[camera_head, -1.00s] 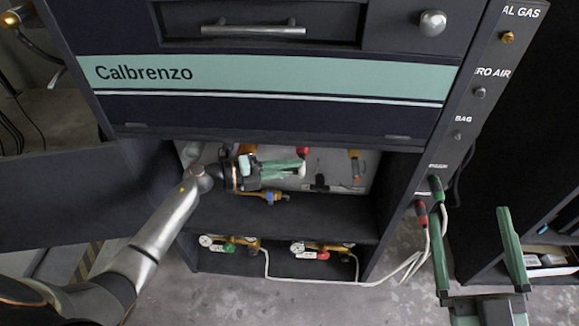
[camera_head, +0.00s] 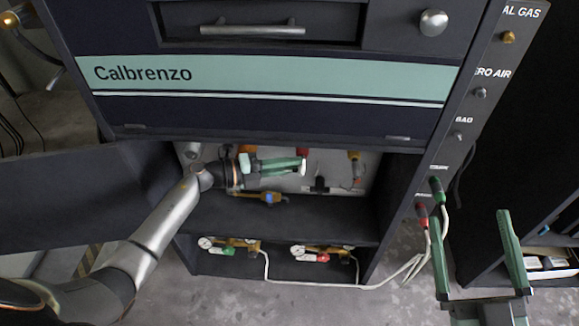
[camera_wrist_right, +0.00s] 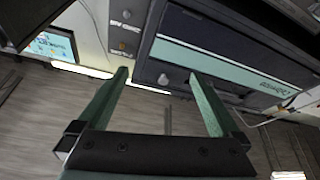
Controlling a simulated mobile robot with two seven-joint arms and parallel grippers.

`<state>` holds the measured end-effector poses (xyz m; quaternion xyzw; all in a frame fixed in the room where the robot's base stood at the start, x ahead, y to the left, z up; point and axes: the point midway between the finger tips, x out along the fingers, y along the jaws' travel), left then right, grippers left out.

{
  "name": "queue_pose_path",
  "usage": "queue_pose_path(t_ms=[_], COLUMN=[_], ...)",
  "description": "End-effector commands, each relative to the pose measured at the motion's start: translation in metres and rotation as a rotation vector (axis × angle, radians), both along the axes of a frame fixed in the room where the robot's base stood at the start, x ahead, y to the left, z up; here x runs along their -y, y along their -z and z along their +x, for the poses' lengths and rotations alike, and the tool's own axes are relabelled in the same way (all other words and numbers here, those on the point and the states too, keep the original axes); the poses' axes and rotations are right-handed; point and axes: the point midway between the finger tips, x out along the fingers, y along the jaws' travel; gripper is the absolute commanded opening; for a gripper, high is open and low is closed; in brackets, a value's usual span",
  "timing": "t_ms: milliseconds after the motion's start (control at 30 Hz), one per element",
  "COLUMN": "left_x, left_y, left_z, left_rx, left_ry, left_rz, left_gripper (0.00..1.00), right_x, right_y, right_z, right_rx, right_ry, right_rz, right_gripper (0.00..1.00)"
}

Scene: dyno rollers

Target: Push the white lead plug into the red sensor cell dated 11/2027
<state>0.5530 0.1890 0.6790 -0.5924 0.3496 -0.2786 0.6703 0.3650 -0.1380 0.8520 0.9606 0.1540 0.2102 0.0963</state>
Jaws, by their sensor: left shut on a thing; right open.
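My left gripper (camera_head: 298,165) reaches into the open compartment under the Calbrenzo panel. Its green fingers are shut on a small white piece, apparently the white lead plug (camera_head: 303,172), mostly hidden by the fingers. A red sensor cell (camera_head: 302,151) shows just above the fingertips at the back of the compartment; its date cannot be read. Whether plug and cell touch cannot be told. My right gripper (camera_head: 476,220) is open and empty at the lower right, outside the cabinet; its spread fingers also show in the right wrist view (camera_wrist_right: 158,80).
A yellow device (camera_head: 262,198) lies below the left gripper. Regulators with gauges (camera_head: 228,246) stand on the lower shelf. White cables run to red and green plugs (camera_head: 437,185) on the right post.

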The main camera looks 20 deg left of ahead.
Motion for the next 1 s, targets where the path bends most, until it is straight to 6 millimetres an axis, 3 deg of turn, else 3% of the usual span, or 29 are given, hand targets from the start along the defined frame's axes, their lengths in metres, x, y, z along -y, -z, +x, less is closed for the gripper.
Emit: queue_pose_path(t_ms=[33, 67, 333, 633, 800, 1000], left_x=[0.000, 0.000, 0.000, 0.000, 0.000, -0.037], left_y=[0.000, 0.000, 0.000, 0.000, 0.000, -0.007], left_z=[0.001, 0.001, 0.001, 0.000, 0.000, -0.028], left_rx=[0.000, 0.000, 0.000, 0.000, 0.000, -0.003], left_ry=[0.000, 0.000, 0.000, 0.000, 0.000, -0.001], left_rz=[0.000, 0.000, 0.000, 0.000, 0.000, 0.005], left_gripper=[0.00, 0.24, 0.54, 0.55, 0.55, 0.55], right_x=[0.000, 0.000, 0.000, 0.000, -0.002, 0.002], right_y=[0.001, 0.001, 0.000, -0.001, -0.019, 0.018], right_z=[0.000, 0.000, 0.000, 0.000, -0.006, 0.007], right_rx=[0.000, 0.000, 0.000, 0.005, 0.071, -0.099], right_ry=[0.000, 0.000, 0.000, -0.002, -0.012, 0.016], right_rz=[0.000, 0.000, 0.000, 0.000, -0.001, -0.001], right_gripper=[1.00, 1.00, 1.00, 1.00, 1.00, 1.00])
